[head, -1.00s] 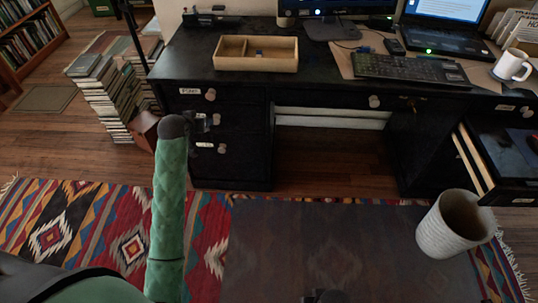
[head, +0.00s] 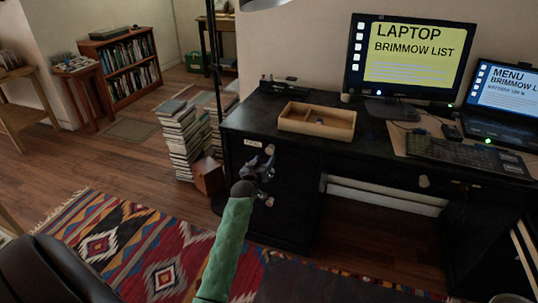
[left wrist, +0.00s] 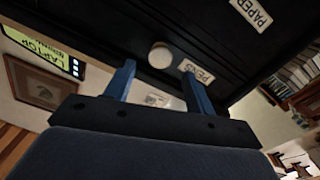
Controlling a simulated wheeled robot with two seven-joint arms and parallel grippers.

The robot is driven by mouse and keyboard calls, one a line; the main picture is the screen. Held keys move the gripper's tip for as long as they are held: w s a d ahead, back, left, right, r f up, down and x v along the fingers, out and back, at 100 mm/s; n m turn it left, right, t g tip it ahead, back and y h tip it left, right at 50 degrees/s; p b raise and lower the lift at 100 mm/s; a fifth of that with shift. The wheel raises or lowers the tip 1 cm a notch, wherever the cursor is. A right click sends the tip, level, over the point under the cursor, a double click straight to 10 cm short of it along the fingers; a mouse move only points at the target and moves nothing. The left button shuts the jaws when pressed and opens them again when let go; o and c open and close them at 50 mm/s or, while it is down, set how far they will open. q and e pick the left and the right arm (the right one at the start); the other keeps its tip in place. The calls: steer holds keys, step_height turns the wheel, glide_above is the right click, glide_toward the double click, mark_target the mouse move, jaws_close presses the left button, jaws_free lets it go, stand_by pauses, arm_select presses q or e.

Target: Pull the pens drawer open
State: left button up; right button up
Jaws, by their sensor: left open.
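The pens drawer (head: 241,152) is the top left drawer of the black desk and looks shut. Its white PENS label (head: 254,143) and round pale knob (head: 270,149) show in the head view. My left gripper (head: 262,166) is just below and in front of that knob. In the left wrist view the knob (left wrist: 160,55) sits beyond and between the two blue fingertips of the open left gripper (left wrist: 158,72), with the PENS label (left wrist: 196,70) beside it. I cannot tell whether the fingers touch the knob. My right gripper is out of view.
A lower knob (head: 269,202) is below the gripper. A wooden tray (head: 318,119) sits on the desktop above the drawer. A book stack (head: 187,145) and a brown box (head: 208,177) stand left of the desk. The patterned rug (head: 120,243) in front is clear.

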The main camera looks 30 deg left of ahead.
mark_target(269, 151)
arm_select(q)
steer(key=shift+x, duration=2.7)
steer(key=shift+s, duration=0.1)
jaws_close()
